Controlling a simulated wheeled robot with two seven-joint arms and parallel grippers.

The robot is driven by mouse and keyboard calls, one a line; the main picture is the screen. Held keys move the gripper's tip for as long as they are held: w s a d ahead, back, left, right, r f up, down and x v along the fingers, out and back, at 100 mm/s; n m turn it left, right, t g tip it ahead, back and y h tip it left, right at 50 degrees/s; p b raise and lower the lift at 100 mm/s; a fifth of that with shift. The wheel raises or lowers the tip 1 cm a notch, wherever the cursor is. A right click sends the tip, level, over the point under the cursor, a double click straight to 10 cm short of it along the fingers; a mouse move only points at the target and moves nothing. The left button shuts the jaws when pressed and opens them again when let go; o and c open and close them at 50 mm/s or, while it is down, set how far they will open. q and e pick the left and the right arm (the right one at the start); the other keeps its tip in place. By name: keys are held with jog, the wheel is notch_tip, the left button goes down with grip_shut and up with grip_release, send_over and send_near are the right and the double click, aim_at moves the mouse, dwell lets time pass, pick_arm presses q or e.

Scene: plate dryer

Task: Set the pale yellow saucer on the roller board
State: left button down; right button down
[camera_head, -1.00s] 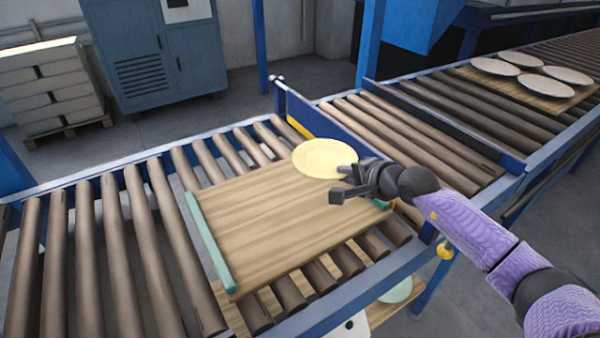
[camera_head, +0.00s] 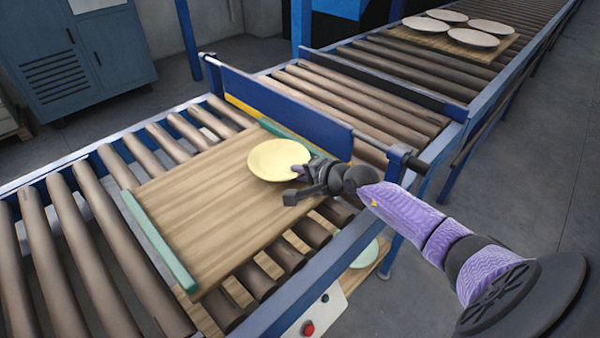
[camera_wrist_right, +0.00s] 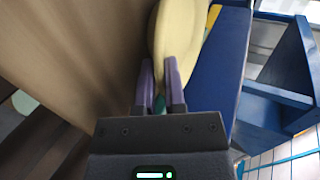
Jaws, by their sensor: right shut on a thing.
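The pale yellow saucer (camera_head: 279,160) is over the right part of the wooden roller board (camera_head: 200,215); it also shows in the right wrist view (camera_wrist_right: 180,35). My right gripper (camera_head: 299,173) is shut on the saucer's near right rim, with the purple fingers (camera_wrist_right: 159,88) on either side of it. The saucer looks roughly level in the head view. I cannot tell whether its underside touches the board. The board lies on the rollers and has green end strips, the left one (camera_head: 158,240) in full view. My left gripper is not in view.
A blue barrier (camera_head: 285,112) stands just beyond the board's right end. Another wooden board (camera_head: 480,53) with several pale plates sits on the far conveyor. A pale green plate (camera_head: 366,252) lies below the near rail. A red button (camera_head: 308,328) is at the front.

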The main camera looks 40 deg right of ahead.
jog(key=c, duration=1)
grip_release()
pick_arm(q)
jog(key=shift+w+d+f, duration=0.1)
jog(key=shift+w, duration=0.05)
